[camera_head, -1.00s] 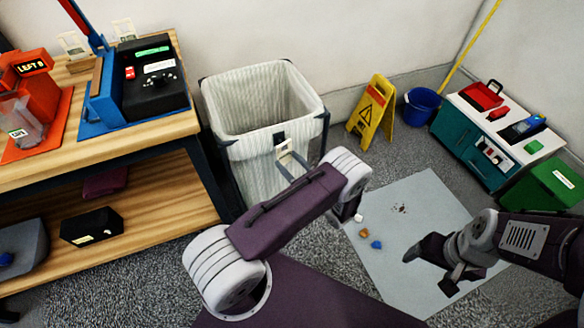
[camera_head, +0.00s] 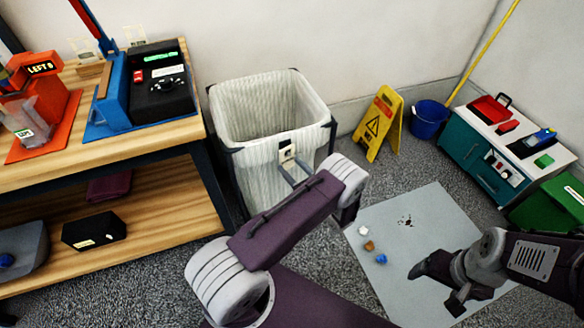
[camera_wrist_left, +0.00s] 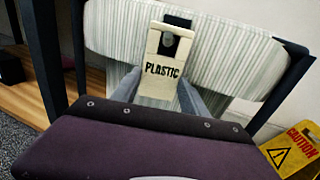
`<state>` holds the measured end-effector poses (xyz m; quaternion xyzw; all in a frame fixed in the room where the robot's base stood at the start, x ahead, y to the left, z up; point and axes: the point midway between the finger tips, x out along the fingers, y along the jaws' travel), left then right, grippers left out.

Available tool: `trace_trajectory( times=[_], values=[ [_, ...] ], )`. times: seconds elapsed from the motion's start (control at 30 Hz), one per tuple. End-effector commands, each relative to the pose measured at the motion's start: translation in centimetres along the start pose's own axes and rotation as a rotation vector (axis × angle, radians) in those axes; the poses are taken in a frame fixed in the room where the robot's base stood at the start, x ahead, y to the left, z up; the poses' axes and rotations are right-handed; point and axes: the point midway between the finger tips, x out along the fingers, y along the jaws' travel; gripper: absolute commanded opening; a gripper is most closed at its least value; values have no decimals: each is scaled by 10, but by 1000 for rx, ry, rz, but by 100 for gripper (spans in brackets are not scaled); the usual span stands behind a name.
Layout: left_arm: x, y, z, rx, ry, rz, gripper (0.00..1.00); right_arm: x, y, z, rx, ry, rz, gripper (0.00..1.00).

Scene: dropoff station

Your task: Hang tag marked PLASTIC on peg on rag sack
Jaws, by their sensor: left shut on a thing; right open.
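The rag sack (camera_head: 252,140) is a striped cloth bag in a dark frame at the middle of the head view. A pale tag (camera_wrist_left: 160,72) marked PLASTIC stands upright at its front in the left wrist view. Through the tag's opening I see a dark plate and the rounded grey end of the peg (camera_wrist_left: 169,40). I cannot tell whether the peg passes through the opening. My left gripper (camera_wrist_left: 160,92) is shut on the tag's lower part; it also shows in the head view (camera_head: 291,170). My right gripper (camera_head: 436,286) is open and empty over the grey mat.
A wooden workbench (camera_head: 155,143) with devices stands left of the sack. A yellow caution sign (camera_head: 379,122) and blue bucket (camera_head: 428,120) stand to its right. A teal cabinet (camera_head: 472,160) is further right. Small bits lie on the grey mat (camera_head: 420,205).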

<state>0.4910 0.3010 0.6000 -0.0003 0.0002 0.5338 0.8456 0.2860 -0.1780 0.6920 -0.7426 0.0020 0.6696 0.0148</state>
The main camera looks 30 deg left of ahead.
Motion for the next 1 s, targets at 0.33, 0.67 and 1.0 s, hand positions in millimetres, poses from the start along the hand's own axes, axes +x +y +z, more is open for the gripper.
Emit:
trace_trajectory(
  times=[0.33,0.67,1.0],
  values=[
    [0,0,0,0,0,0,77,0,0,0,0,0,0,81],
    [-8,-1,1,1,0,-3,77,-2,0,0,0,0,0,81],
    [-78,-1,1,0,0,-4,77,-12,0,-1,0,0,0,81]
  ],
)
